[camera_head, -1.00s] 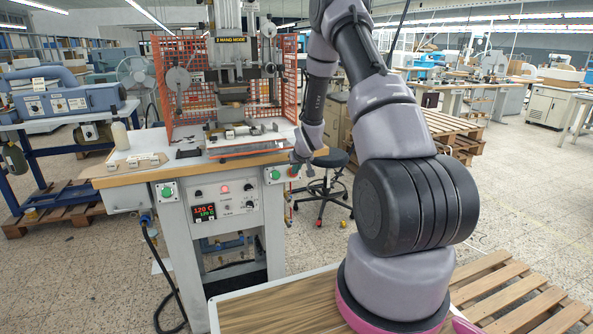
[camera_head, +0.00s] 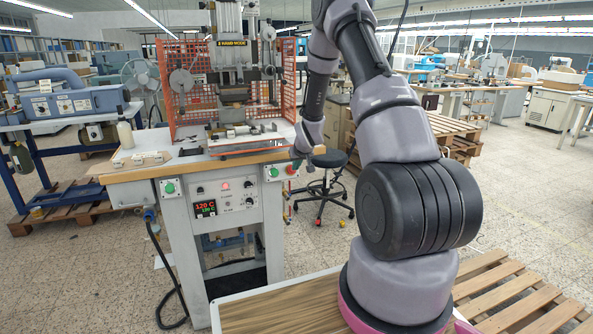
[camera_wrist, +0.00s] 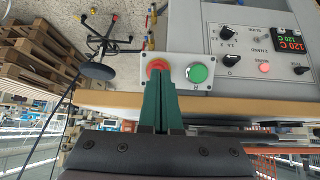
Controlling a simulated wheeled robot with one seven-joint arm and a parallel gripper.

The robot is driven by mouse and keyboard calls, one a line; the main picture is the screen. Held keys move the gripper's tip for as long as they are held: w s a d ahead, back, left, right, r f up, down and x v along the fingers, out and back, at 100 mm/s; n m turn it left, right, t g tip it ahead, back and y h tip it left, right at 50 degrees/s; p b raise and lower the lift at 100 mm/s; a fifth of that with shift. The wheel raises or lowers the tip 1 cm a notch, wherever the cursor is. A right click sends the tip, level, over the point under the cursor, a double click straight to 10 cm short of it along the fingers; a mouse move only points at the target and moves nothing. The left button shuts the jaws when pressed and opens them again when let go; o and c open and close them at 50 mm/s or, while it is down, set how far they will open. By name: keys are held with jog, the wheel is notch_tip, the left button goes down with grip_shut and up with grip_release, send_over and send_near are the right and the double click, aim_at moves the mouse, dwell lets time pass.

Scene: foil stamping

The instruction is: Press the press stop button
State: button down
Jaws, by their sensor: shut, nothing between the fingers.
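The red stop button (camera_wrist: 157,66) is on a pale box beside a green button (camera_wrist: 198,73) in the wrist view. The same box is at the press's front right in the head view, with its red button (camera_head: 292,169) beside a green one (camera_head: 274,172). My gripper (camera_wrist: 160,84) is shut and empty. Its green fingertips overlap the near edge of the red button in the wrist view, pointing at it; whether they touch it cannot be told. In the head view my arm's end is just above the red button, and the fingers are hard to make out.
The press table (camera_head: 215,165) has a wooden top edge close to my gripper. A control panel (camera_head: 225,196) with a lit red lamp and a temperature display is left of the button box. A black stool (camera_head: 330,158) stands to the right.

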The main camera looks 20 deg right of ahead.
jog(key=v, duration=0.9)
jog(key=shift+r, duration=0.15)
jog(key=shift+r, duration=0.1)
dwell(0.4)
